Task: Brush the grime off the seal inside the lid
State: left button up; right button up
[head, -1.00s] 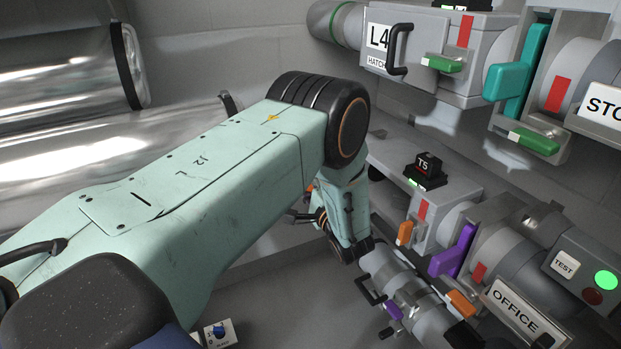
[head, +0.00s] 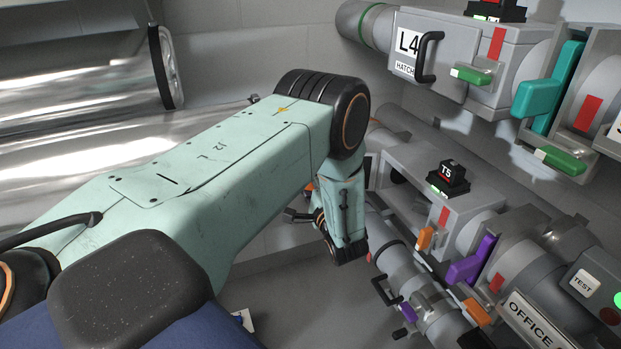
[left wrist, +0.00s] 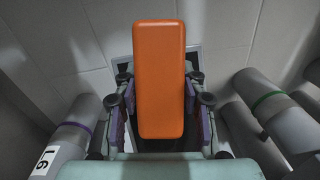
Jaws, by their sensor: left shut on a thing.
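My left gripper (left wrist: 159,88) is shut on an orange block-shaped thing (left wrist: 159,55), which could be the brush's handle. It stands up between the fingers in the left wrist view; no bristles show. In the head view my left arm reaches in from the left and bends down at the wrist; its gripper (head: 300,214) is mostly hidden there. I cannot make out an open lid, its seal or any grime. A hatch cover (head: 410,50) with a black handle, marked L4, sits shut on the upper right tube unit. My right gripper is not in view.
The T5 unit (head: 446,180) and the tube with the OFFICE sign (head: 533,322) crowd the lower right. Large shiny pipes (head: 80,70) run at the left. In the left wrist view, tubes flank the gripper, one marked L6 (left wrist: 47,160), before a tiled wall.

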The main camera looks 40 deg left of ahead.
pick_arm(q)
jog(key=shift+s+d+r+p, duration=0.1)
jog(key=shift+s+d+p, duration=1.2)
jog(key=shift+s, duration=0.3)
jog(key=shift+s+d+p, duration=0.3)
jog(key=shift+s+d, duration=0.35)
jog(key=shift+s, duration=0.1)
jog(key=shift+s+d+p, duration=0.7)
jog(key=shift+s+d, duration=0.25)
jog(key=shift+s, duration=0.2)
